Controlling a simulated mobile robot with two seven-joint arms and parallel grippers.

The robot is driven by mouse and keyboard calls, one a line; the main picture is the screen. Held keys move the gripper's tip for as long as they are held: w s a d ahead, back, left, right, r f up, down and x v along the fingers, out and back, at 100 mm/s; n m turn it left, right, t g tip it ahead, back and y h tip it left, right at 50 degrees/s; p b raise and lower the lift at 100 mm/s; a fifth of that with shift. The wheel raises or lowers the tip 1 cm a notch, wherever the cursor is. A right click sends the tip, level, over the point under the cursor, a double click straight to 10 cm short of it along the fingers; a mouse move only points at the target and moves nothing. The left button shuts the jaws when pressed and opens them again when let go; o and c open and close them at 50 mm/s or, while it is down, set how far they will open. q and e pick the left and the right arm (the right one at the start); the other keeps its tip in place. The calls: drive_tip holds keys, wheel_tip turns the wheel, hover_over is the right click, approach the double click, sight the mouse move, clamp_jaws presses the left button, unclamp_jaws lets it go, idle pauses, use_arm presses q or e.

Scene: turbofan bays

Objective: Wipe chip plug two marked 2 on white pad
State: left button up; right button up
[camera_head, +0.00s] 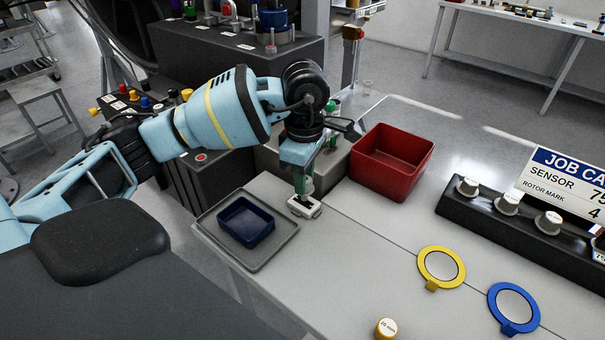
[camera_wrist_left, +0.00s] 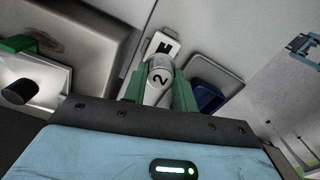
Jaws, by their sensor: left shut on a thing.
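Chip plug two, a pale grey cylinder marked 2 (camera_wrist_left: 159,76), is between the green fingers of my left gripper (camera_wrist_left: 160,88) in the left wrist view. My left gripper (camera_head: 302,189) is shut on it and points down at the white pad (camera_head: 307,209) in the head view. The white pad, with a dark mark, also shows just beyond the plug in the left wrist view (camera_wrist_left: 171,47). The plug's lower end is at or close over the pad; I cannot tell whether they touch. In the head view the plug is mostly hidden by the fingers. My right gripper is not in view.
A blue tray (camera_head: 246,222) sits on a grey mat (camera_head: 277,244) left of the pad. A red bin (camera_head: 392,163) stands to the right. Several grey knobs line a black rack (camera_head: 524,230). Yellow (camera_head: 430,264) and blue (camera_head: 500,317) rings lie in front.

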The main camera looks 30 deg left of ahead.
use_arm(q)
drive_tip(key=shift+d, duration=0.8)
drive_tip(key=shift+a, duration=0.1)
drive_tip(key=shift+a, duration=0.8)
drive_tip(key=shift+a, duration=0.15)
drive_tip(key=shift+a, duration=0.7)
